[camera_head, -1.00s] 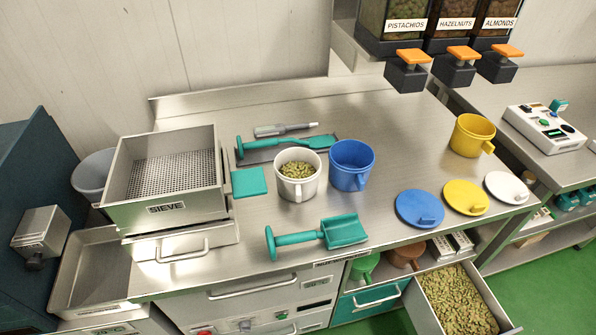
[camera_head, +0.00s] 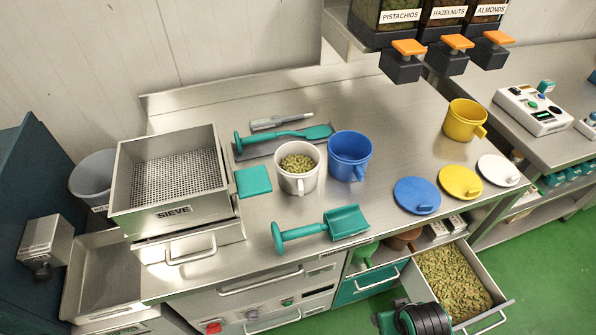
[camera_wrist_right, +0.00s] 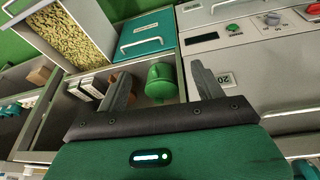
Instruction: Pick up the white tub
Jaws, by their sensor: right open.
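The white tub (camera_head: 297,181) stands upright on the steel worktop, with green nuts (camera_head: 298,163) inside. Its handle points toward the front edge. The blue tub (camera_head: 349,158) stands close on its right. My right arm shows at the bottom of the head view, low in front of the counter and well away from the white tub; its fingertips are not visible there. In the right wrist view, my right gripper (camera_wrist_right: 160,88) is open and empty, facing the shelf and drawers below the worktop. The white tub is not in that view. My left gripper is not in view.
A teal scoop (camera_head: 322,228) lies in front of the tub, a teal pad (camera_head: 253,181) on its left, and a teal spatula (camera_head: 285,137) behind. The sieve (camera_head: 172,180) stands further left. The open nut drawer (camera_head: 497,318) juts out at front right. Lids lie on the right.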

